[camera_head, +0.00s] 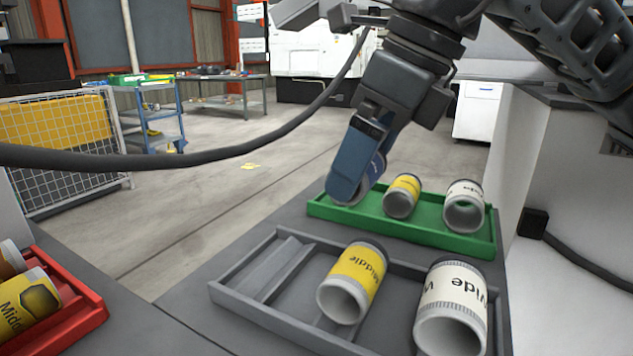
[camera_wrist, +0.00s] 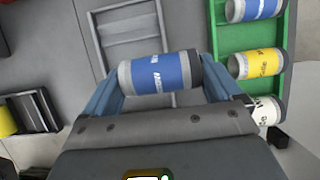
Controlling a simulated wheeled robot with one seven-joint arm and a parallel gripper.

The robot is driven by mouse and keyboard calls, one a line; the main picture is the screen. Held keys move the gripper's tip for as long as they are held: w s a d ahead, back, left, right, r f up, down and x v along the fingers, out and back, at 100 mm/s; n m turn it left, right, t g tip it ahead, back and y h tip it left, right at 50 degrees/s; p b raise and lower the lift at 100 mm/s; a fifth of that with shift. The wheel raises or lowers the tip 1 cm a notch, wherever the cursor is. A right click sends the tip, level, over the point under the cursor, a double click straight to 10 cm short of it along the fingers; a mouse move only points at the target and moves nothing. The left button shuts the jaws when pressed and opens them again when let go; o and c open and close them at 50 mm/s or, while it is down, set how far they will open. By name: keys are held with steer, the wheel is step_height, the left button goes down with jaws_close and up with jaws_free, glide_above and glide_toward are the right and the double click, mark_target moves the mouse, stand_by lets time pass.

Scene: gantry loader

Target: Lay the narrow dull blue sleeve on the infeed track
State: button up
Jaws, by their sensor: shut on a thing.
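My gripper (camera_wrist: 160,88) is shut on a blue sleeve (camera_wrist: 162,74) with grey ends and white lettering, held crosswise between its two blue fingers. In the head view my gripper (camera_head: 352,178) is over the left end of the green tray (camera_head: 425,232), and a finger hides most of the sleeve. Another blue sleeve (camera_wrist: 252,9) lies in the green tray in the wrist view. A grey slotted tray (camera_head: 222,292) stands nearer in the head view; its left slot is empty. It also shows beyond the held sleeve in the wrist view (camera_wrist: 98,40). No label marks the infeed track.
The green tray also holds a yellow sleeve (camera_head: 402,196) and a white sleeve (camera_head: 465,207). The grey tray holds a yellow "Middle" sleeve (camera_head: 352,282) and a white "Wide" sleeve (camera_head: 451,310). A red tray (camera_head: 88,312) with sleeves is at lower left.

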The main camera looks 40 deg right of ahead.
steer(key=shift+s+d+r, duration=0.4)
steer(key=shift+d+r, duration=0.25)
steer(key=shift+d, duration=0.2)
steer(key=w+d+r+m+h+p, duration=0.2)
steer(key=w+d+r+m+p, duration=0.15)
steer(key=d+r+p, duration=0.6)
steer(key=w+d+r+m+h+p, duration=0.1)
steer(key=w+d+r+m+p, duration=0.35)
steer(key=d, duration=0.75)
steer(key=s+d+r+m+g+h+p, duration=0.1)
steer(key=s+d+r+m+p, duration=0.25)
steer(key=d, duration=0.45)
steer(key=s+d+r+m+g+h+p, duration=0.1)
steer(key=s+d+r+m+p, duration=0.3)
steer(key=d, duration=0.5)
steer(key=s+d+r+m+g+h+p, duration=0.1)
steer(key=s+d+r+m+p, duration=0.15)
steer(key=d+r+p, duration=0.45)
steer(key=f+b, duration=0.1)
steer(key=f, duration=0.2)
steer(key=f+b, duration=0.2)
steer(key=f, duration=0.1)
steer(key=d+f+b, duration=0.1)
steer(key=f+b, duration=0.1)
steer(key=f, duration=0.2)
steer(key=shift+w+d+f, duration=0.1)
steer(key=shift+w, duration=0.25)
steer(key=shift+f+b, duration=0.85)
steer(key=shift+f, duration=0.1)
